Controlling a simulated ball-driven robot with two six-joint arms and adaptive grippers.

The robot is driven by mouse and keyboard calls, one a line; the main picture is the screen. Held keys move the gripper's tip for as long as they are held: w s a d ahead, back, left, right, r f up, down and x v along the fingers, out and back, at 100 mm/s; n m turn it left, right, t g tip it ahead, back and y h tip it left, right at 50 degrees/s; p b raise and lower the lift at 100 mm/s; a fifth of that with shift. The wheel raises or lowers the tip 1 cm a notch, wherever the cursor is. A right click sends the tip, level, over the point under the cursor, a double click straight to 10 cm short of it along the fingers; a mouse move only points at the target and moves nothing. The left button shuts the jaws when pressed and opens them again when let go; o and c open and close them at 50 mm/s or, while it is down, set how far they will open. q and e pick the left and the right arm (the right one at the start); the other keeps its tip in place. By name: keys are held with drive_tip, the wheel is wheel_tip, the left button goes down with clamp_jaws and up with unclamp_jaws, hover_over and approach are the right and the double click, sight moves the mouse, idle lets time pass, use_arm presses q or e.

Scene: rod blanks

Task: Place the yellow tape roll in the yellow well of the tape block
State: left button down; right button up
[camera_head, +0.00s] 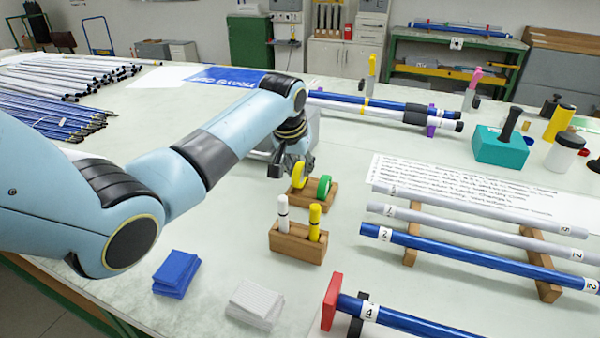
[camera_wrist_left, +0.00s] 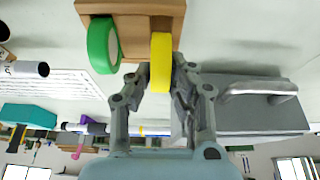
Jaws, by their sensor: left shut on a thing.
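The yellow tape roll (camera_head: 300,175) stands upright at the left part of the wooden tape block (camera_head: 318,198), and shows as a yellow band in the left wrist view (camera_wrist_left: 161,60). My left gripper (camera_head: 296,163) comes down on the roll from above. In the left wrist view its two fingers (camera_wrist_left: 161,84) are shut on the roll, one on each side. The roll overlaps the block there; whether it rests on the well's bottom is hidden. The green tape roll (camera_head: 324,187) stands upright beside it in the block, apart from the fingers. My right gripper is out of view.
A wooden marker holder (camera_head: 297,246) with a white and a yellow marker stands in front of the block. A grey box with a handle (camera_wrist_left: 255,105) is close to my left gripper. Labelled rods (camera_head: 470,255) lie on supports at right. Blue pads (camera_head: 176,272) and grey pads (camera_head: 255,302) lie in front.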

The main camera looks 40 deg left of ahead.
use_arm(q)
drive_tip(key=shift+f, duration=0.95)
drive_tip(key=shift+f, duration=0.15)
drive_tip(key=c, duration=1.2)
unclamp_jaws()
drive_tip(key=shift+r, duration=0.25)
drive_tip(key=p+v, duration=0.1)
drive_tip(key=v, duration=1.1)
drive_tip(key=shift+f+p, duration=0.1)
drive_tip(key=shift+p, duration=0.25)
